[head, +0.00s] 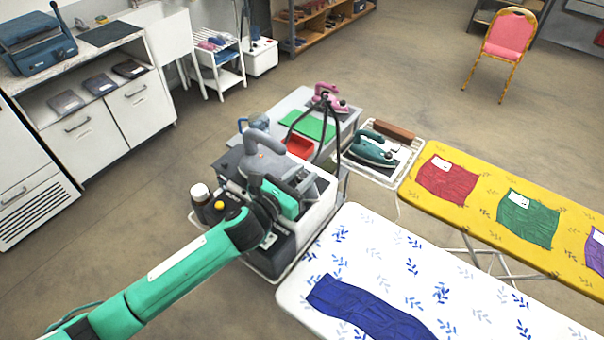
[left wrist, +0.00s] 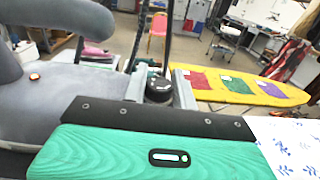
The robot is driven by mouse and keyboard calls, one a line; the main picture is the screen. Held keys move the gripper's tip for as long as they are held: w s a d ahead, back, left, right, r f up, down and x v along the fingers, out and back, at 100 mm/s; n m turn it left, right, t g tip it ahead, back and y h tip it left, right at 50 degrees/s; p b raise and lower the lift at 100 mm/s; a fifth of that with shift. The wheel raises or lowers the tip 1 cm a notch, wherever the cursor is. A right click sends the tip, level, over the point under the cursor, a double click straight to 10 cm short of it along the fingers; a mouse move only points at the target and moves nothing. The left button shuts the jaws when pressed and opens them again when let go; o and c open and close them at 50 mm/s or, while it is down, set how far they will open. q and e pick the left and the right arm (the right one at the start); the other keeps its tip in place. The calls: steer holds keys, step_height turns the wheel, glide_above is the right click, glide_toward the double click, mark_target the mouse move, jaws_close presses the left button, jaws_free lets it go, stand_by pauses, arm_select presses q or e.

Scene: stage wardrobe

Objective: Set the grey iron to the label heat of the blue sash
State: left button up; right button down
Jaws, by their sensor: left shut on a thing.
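The blue sash (head: 370,308) lies on the white board with blue leaf print (head: 350,235). No label shows on its visible part. My right gripper is out of view.
A pink iron (head: 327,95) and a teal iron (head: 373,148) stand behind. Dark bottles (head: 203,198) stand left of the grey iron. Red (head: 447,180), green (head: 527,218) and purple (head: 597,248) cloths lie on a yellow board (head: 480,205).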

arm_select(q)
steer(key=o, duration=0.9)
steer(key=shift+o, duration=0.2)
steer(key=b+v, duration=0.4)
steer(key=v, duration=0.8)
steer(key=shift+s+a+f, duration=0.15)
steer(key=shift+s+a, duration=0.45)
steer(key=shift+s, duration=0.1)
